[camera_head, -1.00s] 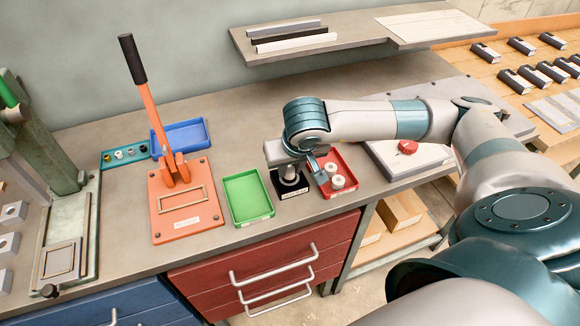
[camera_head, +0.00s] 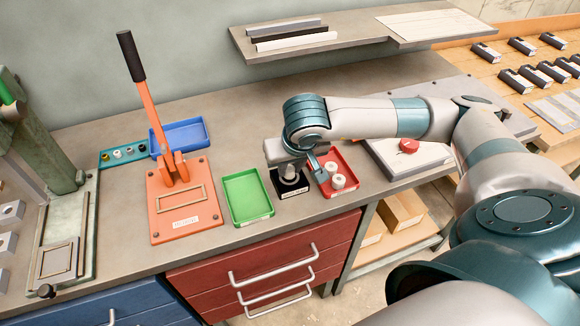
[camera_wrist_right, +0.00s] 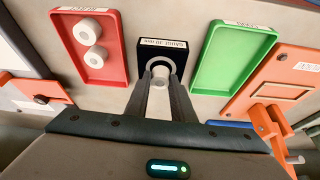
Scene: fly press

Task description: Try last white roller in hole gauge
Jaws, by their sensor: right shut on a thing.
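The hole gauge (camera_head: 301,190) is a black block with a pale ring around its hole, on the bench between the green and red trays. It also shows in the right wrist view (camera_wrist_right: 179,47). My right gripper (camera_head: 288,172) is above it, pointing down. In the wrist view its fingers are shut on a white roller (camera_wrist_right: 160,74), whose end shows at the gauge's ring. I cannot tell how far the roller is in the hole. Two white rollers (camera_wrist_right: 87,32) and (camera_wrist_right: 96,57) lie in the red tray (camera_wrist_right: 122,73). My left gripper is not in view.
The green tray (camera_head: 231,187) is empty, left of the gauge. An orange lever press (camera_head: 158,225), a blue tray (camera_head: 207,139) and a teal holder (camera_head: 108,164) with small parts stand further left. A shelf (camera_head: 350,40) hangs behind.

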